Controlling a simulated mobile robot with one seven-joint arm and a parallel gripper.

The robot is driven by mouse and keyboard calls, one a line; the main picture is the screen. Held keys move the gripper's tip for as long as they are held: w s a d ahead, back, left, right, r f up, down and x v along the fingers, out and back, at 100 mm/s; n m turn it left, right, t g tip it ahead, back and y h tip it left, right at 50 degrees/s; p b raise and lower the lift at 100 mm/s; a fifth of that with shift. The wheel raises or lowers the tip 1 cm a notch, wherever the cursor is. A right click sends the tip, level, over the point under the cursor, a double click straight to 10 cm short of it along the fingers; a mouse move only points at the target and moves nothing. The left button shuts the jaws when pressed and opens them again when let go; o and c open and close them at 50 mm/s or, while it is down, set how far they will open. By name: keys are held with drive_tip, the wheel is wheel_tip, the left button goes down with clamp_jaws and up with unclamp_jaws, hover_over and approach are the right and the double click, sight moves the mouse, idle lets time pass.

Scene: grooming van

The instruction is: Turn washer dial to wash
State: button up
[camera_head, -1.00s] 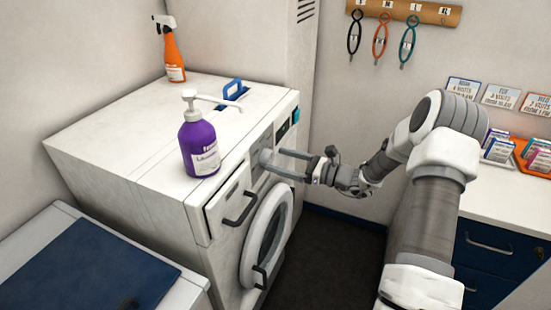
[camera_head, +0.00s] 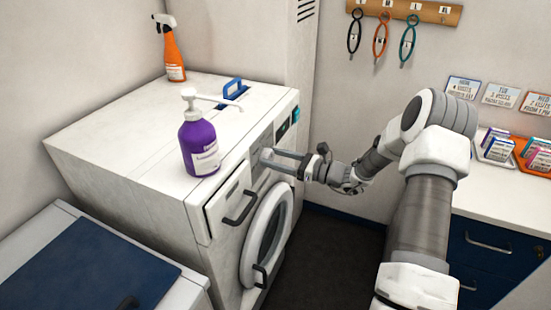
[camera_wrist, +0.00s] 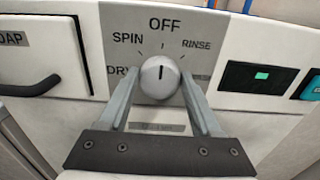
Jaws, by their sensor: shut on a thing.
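The washer (camera_head: 150,140) is a white machine with a round door (camera_head: 266,236) on its front. Its dial (camera_wrist: 160,78) is a grey knob on the front panel in the wrist view, with its dark pointer mark straight up at OFF. SPIN and DRY labels are at its left and RINSE at its right. The label at lower right is mostly hidden behind a finger, so I cannot read it. My gripper (camera_wrist: 160,88) is shut on the dial, one finger at each side. In the head view my gripper (camera_head: 277,158) reaches the panel from the right.
A purple pump bottle (camera_head: 198,145) stands on the washer top near the dial. An orange spray bottle (camera_head: 171,52) is at the back. The soap drawer handle (camera_wrist: 32,87) is left of the dial, and a green-lit display (camera_wrist: 260,77) is right. Open floor lies below my arm.

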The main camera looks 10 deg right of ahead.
drive_tip(key=shift+r+m+p, duration=0.1)
drive_tip(key=shift+m+p, duration=0.2)
drive_tip(key=shift+p, duration=0.05)
drive_tip(key=m+p, duration=0.2)
drive_tip(key=m, duration=0.1)
drive_tip(key=shift+d+r+m+p, duration=0.1)
drive_tip(key=shift+m+p, duration=0.3)
drive_tip(key=m+p, duration=0.2)
drive_tip(key=m, duration=0.2)
drive_tip(key=shift+w, duration=0.15)
drive_tip(key=m+p, duration=0.1)
drive_tip(key=m, duration=0.1)
drive_tip(key=m+p, duration=0.1)
drive_tip(key=m, duration=0.2)
drive_tip(key=shift+f+m+p, duration=0.25)
drive_tip(key=shift+m+p, duration=0.15)
drive_tip(key=shift+d+f+m+p, duration=0.15)
drive_tip(key=shift+m+p, duration=0.4)
drive_tip(key=shift+m, duration=1.35)
drive_tip(key=o, duration=1.4)
drive_tip(key=shift+c, duration=0.2)
